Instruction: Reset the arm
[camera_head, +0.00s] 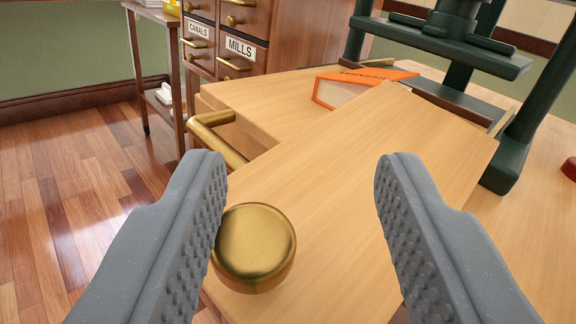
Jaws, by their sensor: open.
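My gripper (298,165) shows at the bottom of the view, its two grey studded fingers wide apart. Nothing is held between them. A round brass knob (256,243) shows just right of the left finger, over the near part of a pale wooden board (350,170). I cannot tell whether the left finger touches the knob. The rest of my arm is out of view.
A brass bar handle (214,138) is at the table's left edge. An orange book (352,86) lies behind the board. A dark green press-like frame (455,55) stands at the back right. Labelled drawers (228,40) stand at the back. Wooden floor (75,190) is open at left.

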